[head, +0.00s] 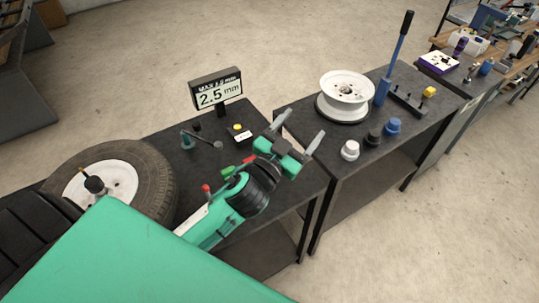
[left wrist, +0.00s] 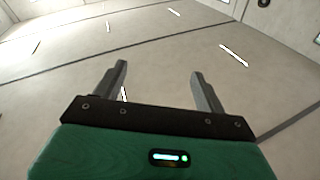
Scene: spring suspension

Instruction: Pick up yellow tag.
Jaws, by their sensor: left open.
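A small yellow piece (head: 238,127) is on the dark left table, just behind a small white label with dark marks (head: 243,137). Another yellow piece (head: 429,92) is at the far right end of the second table, on a dark rack. I cannot tell which of them is the tag. My left gripper (head: 299,131) is open and empty, above the gap between the tables, to the right of the nearer yellow piece and apart from it. The left wrist view shows its two fingers (left wrist: 159,85) spread, with no yellow thing in view. My right gripper is not in view.
A display reading 2.5 mm (head: 216,93) stands behind the left table's items. A tire on a white rim (head: 150,170) is at left. The second table holds a white wheel rim (head: 346,90), a blue lever (head: 397,50) and several small knobs.

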